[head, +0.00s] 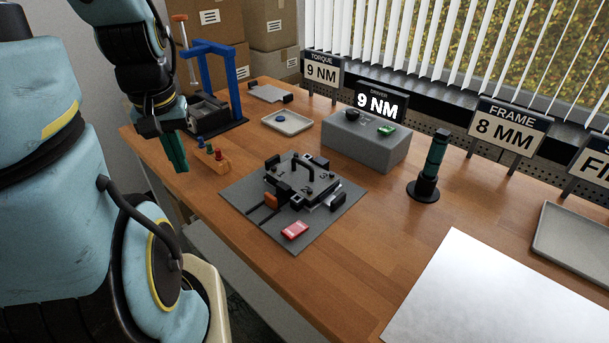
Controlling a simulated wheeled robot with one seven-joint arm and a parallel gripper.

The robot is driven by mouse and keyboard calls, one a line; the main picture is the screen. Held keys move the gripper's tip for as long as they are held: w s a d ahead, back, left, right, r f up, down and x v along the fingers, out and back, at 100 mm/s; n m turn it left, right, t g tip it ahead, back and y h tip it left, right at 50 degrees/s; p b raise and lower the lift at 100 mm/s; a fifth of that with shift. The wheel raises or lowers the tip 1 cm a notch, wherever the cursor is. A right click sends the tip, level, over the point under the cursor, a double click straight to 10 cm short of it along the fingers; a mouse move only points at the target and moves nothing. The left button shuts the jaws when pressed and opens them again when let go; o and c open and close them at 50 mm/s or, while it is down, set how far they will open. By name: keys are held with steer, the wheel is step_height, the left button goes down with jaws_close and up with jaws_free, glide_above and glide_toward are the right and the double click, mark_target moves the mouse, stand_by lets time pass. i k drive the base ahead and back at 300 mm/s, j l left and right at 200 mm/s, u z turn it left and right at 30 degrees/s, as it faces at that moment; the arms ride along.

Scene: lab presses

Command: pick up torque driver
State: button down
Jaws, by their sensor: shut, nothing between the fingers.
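The torque driver (436,159) appears to be the dark green and black tool standing upright in a round black base (423,191), right of the grey box. My gripper (178,166) hangs at the left over the table, with its green fingers pointing down. The fingers are together and hold nothing. It is well apart from the driver, across the table to the left, close to a small orange block with coloured pegs.
A grey box (362,146) with a 9 NM display stands left of the driver. A fixture (302,183) on a dark mat (246,197), the peg block (213,160), a blue-framed press (217,90) and a white sheet (495,300) occupy the wooden table. Sign posts stand behind.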

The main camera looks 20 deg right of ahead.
mark_target(439, 143)
steer(key=k+l, duration=0.25)
steer(key=k, duration=0.15)
steer(key=k+l, duration=0.3)
steer(key=k, duration=0.15)
